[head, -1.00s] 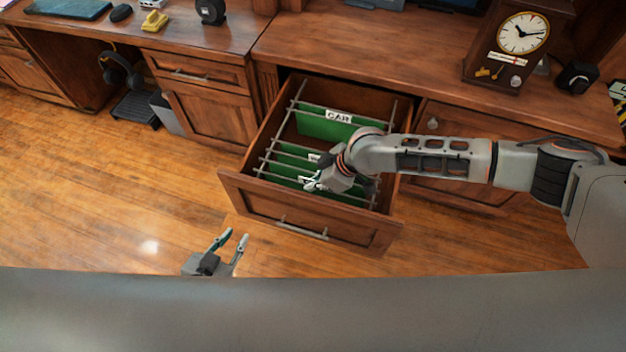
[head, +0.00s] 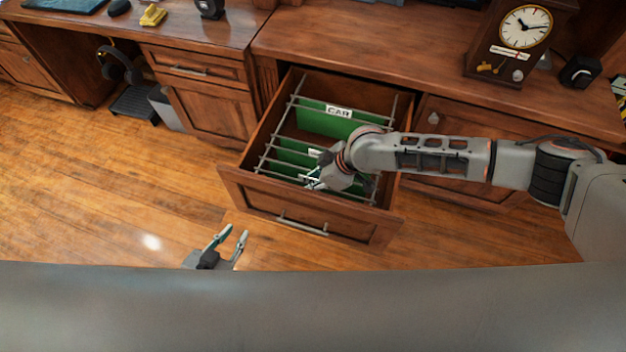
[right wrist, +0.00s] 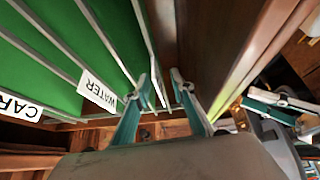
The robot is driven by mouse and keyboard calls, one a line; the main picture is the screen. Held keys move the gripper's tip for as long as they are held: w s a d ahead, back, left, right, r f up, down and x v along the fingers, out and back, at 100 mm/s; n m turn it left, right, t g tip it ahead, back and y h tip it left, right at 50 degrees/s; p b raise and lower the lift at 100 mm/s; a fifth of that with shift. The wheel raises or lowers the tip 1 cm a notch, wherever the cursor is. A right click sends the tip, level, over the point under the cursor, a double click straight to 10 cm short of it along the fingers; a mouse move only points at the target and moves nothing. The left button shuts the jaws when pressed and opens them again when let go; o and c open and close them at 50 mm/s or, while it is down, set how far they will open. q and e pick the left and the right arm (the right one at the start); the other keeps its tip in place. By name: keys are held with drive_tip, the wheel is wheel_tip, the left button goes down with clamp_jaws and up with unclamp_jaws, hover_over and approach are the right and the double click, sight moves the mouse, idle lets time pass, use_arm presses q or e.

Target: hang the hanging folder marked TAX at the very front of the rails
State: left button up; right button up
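Green hanging folders hang in the open drawer (head: 345,229). The one marked CAR (head: 323,124) is toward the back; its tag also shows in the right wrist view (right wrist: 18,106). A folder marked WATER (right wrist: 98,92) hangs nearer the front. More green shows beside it, with no readable tag. I cannot make out a TAX tag. My right gripper (head: 313,183) is low over the front of the drawer. In the right wrist view its fingers (right wrist: 163,100) are apart, with thin metal bars beyond them and no folder clearly gripped. My left gripper (head: 230,240) is open and empty outside the drawer.
Metal rails (head: 272,137) run along the drawer with crossbars between them. The wooden drawer front is close beside my right gripper. A clock (head: 524,28) stands on the cabinet top at the right. The floor (head: 110,190) to the left is clear.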

drive_tip(key=v, duration=1.2)
idle(0.7)
